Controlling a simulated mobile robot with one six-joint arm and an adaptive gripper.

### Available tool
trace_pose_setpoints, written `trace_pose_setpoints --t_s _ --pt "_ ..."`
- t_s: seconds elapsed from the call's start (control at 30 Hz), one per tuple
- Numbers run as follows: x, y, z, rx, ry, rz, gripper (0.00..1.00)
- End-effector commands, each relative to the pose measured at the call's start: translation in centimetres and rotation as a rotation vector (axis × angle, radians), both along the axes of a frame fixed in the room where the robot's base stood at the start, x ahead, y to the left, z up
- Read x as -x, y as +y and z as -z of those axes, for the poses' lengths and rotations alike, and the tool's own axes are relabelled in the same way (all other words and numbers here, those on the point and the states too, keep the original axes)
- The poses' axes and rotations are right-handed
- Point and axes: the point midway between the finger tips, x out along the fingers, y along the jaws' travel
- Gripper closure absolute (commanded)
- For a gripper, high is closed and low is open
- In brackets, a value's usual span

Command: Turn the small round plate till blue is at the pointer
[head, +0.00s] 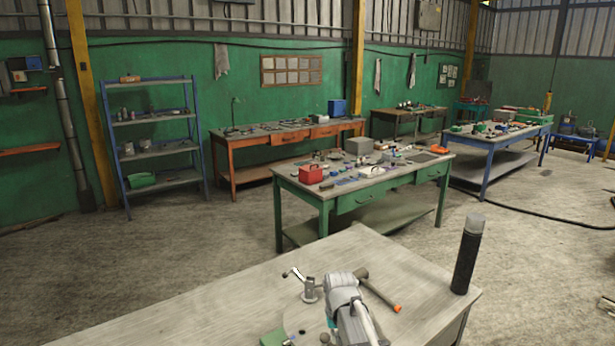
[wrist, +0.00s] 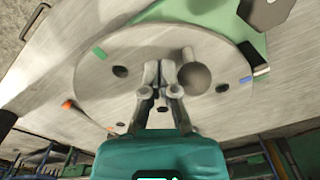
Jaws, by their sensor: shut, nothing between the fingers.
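The round plate (wrist: 125,85) is pale grey, with dark holes near its rim, and fills the middle of the wrist view. A green mark (wrist: 99,53) is at its left rim and a blue mark (wrist: 246,80) at its right rim. A dark piece with a pale end (wrist: 261,71), perhaps the pointer, sits at the right rim, close beside the blue mark. A dark round knob (wrist: 194,76) with a pale stem stands on the plate. My gripper (wrist: 160,72) is shut and empty over the plate, left of the knob; I cannot tell whether they touch. My arm partly hides the plate in the head view.
The plate overlaps a green base (wrist: 247,40). On the workbench (head: 200,305) stand a metal fixture with a lever (head: 309,290) and a black cylinder (head: 467,255) near the right corner. A hammer with an orange-ended handle (head: 397,308) lies right of my arm. The bench's left part is clear.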

Motion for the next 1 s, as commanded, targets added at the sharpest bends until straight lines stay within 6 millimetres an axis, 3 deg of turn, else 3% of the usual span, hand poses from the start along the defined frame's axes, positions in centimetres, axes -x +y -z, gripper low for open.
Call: trace_pose_setpoints --t_s 1.0 --pt "0.0 -1.1 0.0 0.0 0.0 0.0 1.0"
